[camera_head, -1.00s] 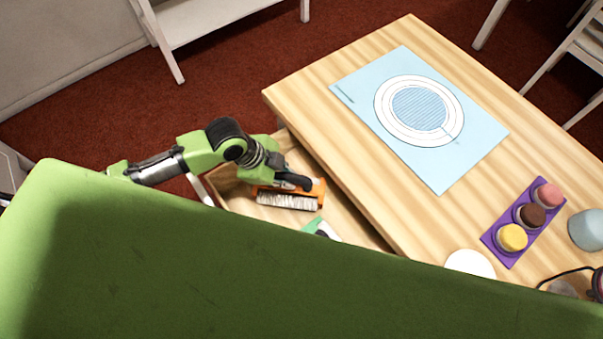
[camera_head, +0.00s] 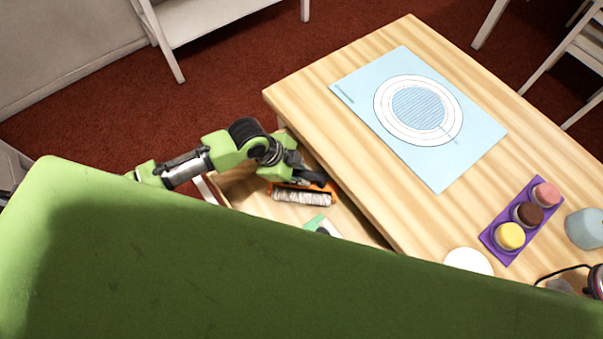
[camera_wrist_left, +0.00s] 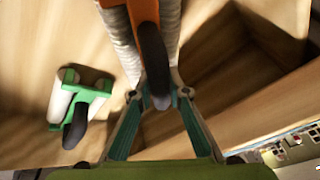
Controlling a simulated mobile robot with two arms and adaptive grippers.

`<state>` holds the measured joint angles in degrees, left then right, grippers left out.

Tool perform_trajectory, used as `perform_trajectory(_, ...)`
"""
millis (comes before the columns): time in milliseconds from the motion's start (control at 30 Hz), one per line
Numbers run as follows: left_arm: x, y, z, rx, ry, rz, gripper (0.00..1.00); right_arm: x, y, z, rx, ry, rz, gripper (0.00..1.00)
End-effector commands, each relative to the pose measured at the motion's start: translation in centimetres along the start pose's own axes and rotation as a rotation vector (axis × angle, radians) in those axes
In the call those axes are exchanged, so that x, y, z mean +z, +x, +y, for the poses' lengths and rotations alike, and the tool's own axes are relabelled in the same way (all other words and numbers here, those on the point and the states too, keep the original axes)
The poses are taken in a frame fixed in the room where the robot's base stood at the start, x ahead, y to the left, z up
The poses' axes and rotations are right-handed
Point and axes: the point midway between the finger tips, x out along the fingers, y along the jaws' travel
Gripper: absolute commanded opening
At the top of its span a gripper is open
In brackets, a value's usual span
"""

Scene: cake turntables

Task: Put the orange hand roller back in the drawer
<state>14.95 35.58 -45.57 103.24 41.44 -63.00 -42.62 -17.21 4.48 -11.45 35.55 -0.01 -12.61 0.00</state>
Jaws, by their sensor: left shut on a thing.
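The orange hand roller (camera_head: 328,187) has an orange frame, a pale brush-like roller and a dark handle. My left gripper (camera_head: 298,178) is shut on its dark handle. In the left wrist view the roller's orange frame (camera_wrist_left: 168,12) is at the top, and its handle lies between the fingertips of my left gripper (camera_wrist_left: 158,97). The roller is over the open wooden drawer (camera_head: 255,203), close to the table's edge. I cannot tell whether it touches the drawer floor. My right gripper is not in view.
A green hand roller (camera_head: 314,224) lies in the drawer; it also shows in the left wrist view (camera_wrist_left: 87,91). The wooden table (camera_head: 350,160) borders the drawer on the right. It bears a blue mat (camera_head: 350,95) and a purple tray (camera_head: 499,250). My green body hides the front.

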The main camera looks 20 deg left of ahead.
Motion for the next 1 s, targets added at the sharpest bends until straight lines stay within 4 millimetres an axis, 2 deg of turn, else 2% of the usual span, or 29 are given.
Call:
perform_trajectory(33, 0.5, 0.6, 0.7, 0.014, -0.003, -0.009, 0.0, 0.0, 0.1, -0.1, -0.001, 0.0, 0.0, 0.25)
perform_trajectory(200, 0.8, 0.9, 1.0, 0.02, -0.004, -0.013, 0.0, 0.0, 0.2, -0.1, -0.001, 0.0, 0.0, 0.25)
perform_trajectory(233, 0.9, 1.0, 1.2, 0.023, -0.004, -0.016, 0.24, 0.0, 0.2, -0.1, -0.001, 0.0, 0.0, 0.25)
perform_trajectory(267, 0.9, 1.0, 1.2, 0.024, -0.004, -0.016, 0.31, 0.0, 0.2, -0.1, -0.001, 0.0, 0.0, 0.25)
perform_trajectory(300, 0.9, 1.0, 1.2, 0.023, -0.004, -0.016, 0.33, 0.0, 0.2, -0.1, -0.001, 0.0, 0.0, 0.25)
perform_trajectory(767, 0.4, 0.3, 0.6, 0.012, -0.002, -0.008, 0.33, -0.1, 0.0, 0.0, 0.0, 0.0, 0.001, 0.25)
perform_trajectory(867, -0.1, -0.9, 0.2, 0.009, -0.001, -0.007, 0.33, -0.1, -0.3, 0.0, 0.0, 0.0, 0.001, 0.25)
perform_trajectory(1000, 0.1, -3.7, 0.2, 0.008, 0.001, -0.009, 0.33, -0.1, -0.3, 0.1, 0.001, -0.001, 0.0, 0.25)
